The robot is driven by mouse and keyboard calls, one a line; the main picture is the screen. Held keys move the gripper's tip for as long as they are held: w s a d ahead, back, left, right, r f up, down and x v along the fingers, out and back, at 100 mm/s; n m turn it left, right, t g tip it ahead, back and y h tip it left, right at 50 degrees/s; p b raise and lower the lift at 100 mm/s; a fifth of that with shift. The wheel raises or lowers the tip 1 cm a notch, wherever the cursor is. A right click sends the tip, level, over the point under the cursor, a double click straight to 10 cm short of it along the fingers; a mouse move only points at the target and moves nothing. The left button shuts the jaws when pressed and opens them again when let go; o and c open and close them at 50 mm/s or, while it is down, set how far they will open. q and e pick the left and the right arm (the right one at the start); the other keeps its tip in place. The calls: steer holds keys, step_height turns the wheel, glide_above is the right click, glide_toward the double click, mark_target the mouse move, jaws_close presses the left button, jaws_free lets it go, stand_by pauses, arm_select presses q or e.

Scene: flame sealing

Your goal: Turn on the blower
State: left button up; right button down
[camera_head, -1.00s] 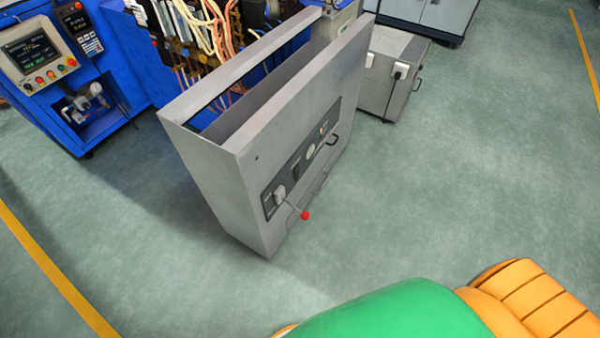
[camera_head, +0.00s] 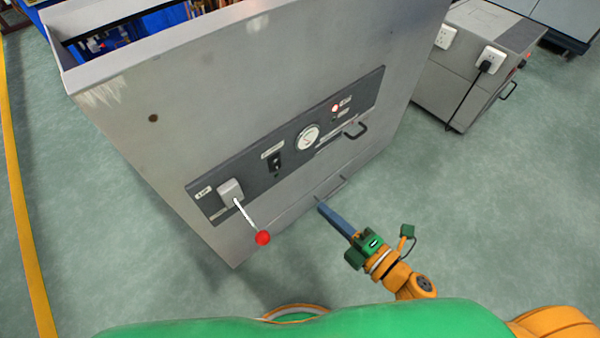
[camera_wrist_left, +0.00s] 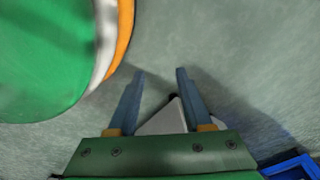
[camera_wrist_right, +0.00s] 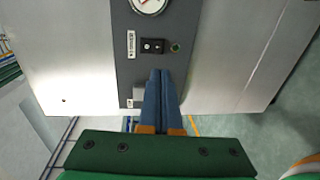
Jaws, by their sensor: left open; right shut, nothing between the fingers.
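The grey blower cabinet (camera_head: 250,80) stands in front of me, with a dark control panel (camera_head: 228,170) on its face. The panel carries a lever with a red ball knob (camera_head: 263,238), a black switch (camera_head: 275,162), a round gauge (camera_head: 307,138) and a lit red lamp (camera_head: 335,108). My right gripper (camera_head: 322,208) is shut and empty, in front of and below the panel. In the right wrist view the shut fingers (camera_wrist_right: 161,72) point at the panel, below the black switch (camera_wrist_right: 152,46) in the picture. My left gripper (camera_wrist_left: 158,72) is open and empty above the floor, and is not in the head view.
A grey box with white sockets and a plugged-in cable (camera_head: 480,65) stands at the right, beside the cabinet. Handles (camera_head: 355,129) stick out from the cabinet's face. The green floor (camera_head: 500,220) is clear on the right. A yellow line (camera_head: 25,220) runs along the left.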

arm_select(q)
steer(key=shift+s+a+r, duration=0.1)
steer(key=shift+a, duration=0.05)
arm_select(e)
steer(key=shift+s+a+r, duration=0.1)
steer(key=shift+a+r, duration=0.05)
steer(key=b, duration=0.1)
glide_toward(278, 168)
steer(key=x, duration=0.6)
steer(key=shift+a, duration=0.1)
steer(key=shift+w+a, duration=0.15)
steer(key=shift+w, duration=0.15)
arm_select(q)
steer(key=shift+w+d+f, duration=0.2)
steer(key=shift+w+d, duration=0.2)
steer(key=shift+d, duration=0.2)
